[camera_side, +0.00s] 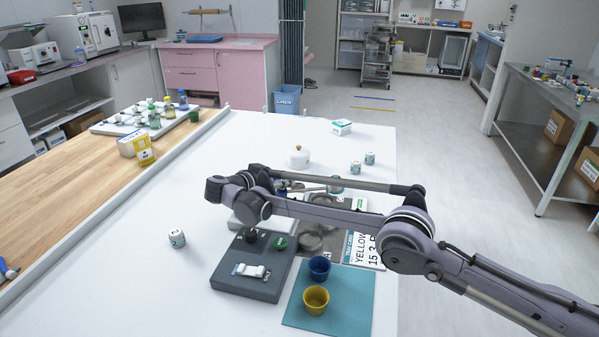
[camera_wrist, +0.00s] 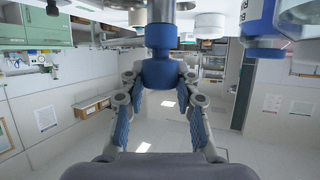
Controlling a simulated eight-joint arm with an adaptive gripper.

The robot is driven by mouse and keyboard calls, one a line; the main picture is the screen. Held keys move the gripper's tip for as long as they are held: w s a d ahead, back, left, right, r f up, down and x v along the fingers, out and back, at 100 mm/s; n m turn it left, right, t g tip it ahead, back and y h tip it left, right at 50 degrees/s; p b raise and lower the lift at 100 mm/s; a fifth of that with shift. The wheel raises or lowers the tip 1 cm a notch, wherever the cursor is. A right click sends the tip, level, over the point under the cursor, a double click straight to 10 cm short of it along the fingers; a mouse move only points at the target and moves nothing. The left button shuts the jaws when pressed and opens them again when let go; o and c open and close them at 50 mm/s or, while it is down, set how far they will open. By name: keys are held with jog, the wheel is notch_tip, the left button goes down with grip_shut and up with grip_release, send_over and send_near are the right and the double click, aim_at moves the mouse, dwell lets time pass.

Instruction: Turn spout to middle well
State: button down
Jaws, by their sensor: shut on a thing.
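My gripper (camera_wrist: 163,78) shows in the wrist view, its two blue-padded fingers on either side of a blue collar (camera_wrist: 162,74) on a grey upright post (camera_wrist: 160,20). It is shut on this blue part. In the side view my wrist is low over the middle of the white table, and my arm hides the fingers and most of what they hold. I cannot make out the spout or the wells clearly; the spout's direction cannot be told. A grey round piece (camera_side: 311,239) lies below my arm, partly hidden.
A dark block (camera_side: 240,285) with a white item stands in front. A blue cup (camera_side: 319,268) and yellow cup (camera_side: 316,300) stand on a teal mat (camera_side: 352,305). The table's front left is clear.

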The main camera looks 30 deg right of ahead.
jog(key=shift+d+f, duration=0.1)
jog(key=shift+d, duration=0.05)
jog(key=c, duration=1)
grip_release()
jog(key=shift+o, duration=0.2)
jog(key=v, duration=0.7)
jog(key=shift+a+r, duration=0.2)
jog(key=shift+a, duration=0.05)
jog(key=shift+s, duration=0.1)
